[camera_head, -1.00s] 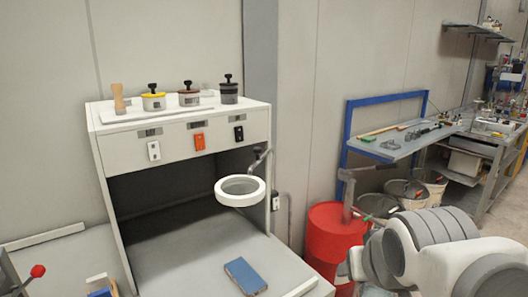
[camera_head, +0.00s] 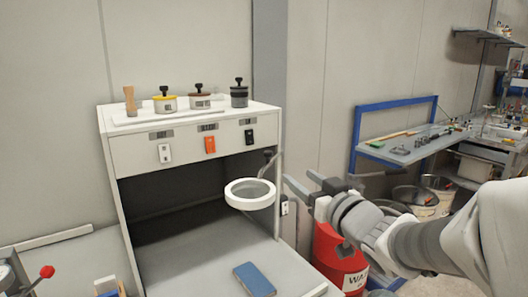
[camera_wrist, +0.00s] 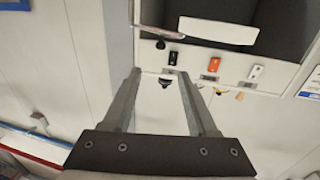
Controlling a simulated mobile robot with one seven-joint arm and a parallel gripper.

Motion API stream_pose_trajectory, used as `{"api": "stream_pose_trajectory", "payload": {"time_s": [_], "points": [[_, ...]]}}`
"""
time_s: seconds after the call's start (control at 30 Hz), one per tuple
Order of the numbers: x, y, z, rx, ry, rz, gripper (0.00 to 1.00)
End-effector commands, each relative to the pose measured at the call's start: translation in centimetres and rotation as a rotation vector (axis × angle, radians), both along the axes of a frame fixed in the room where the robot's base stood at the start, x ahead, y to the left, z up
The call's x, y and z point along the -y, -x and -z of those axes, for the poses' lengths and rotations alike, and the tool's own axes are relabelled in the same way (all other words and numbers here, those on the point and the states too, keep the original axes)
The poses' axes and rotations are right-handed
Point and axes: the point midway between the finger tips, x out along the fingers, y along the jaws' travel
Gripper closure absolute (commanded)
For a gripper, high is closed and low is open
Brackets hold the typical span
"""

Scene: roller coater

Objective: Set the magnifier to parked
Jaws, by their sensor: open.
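The magnifier is a white ring (camera_head: 235,203) on a thin grey jointed arm at the right side of a white cabinet. In the head view it hangs level in front of the cabinet's dark opening. In the wrist view the magnifier (camera_wrist: 218,31) shows edge-on as a white bar near the top. My gripper (camera_head: 299,182) is open and empty, a short way to the right of the ring and not visibly touching it. Its two fingers also show in the wrist view (camera_wrist: 158,78), spread apart with nothing between them.
The white cabinet (camera_head: 133,151) carries several lidded pots on top and three switches on its front. A blue book-like block (camera_head: 254,279) lies on the grey surface below. A red bin (camera_head: 335,262) stands below my gripper. A blue-framed bench (camera_head: 405,146) is at the right.

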Motion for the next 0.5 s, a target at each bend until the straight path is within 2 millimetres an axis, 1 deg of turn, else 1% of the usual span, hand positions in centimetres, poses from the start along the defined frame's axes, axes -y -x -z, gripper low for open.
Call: {"api": "stream_pose_trajectory", "payload": {"time_s": [0.17,0.27,0.5], "points": [[-0.7,-1.1,0.0,0.004,-0.002,-0.011,0.41],[-1.3,-2.5,0.1,0.002,-0.003,-0.01,0.41],[-3.1,-6.7,0.1,0.002,-0.003,-0.009,0.41]]}}
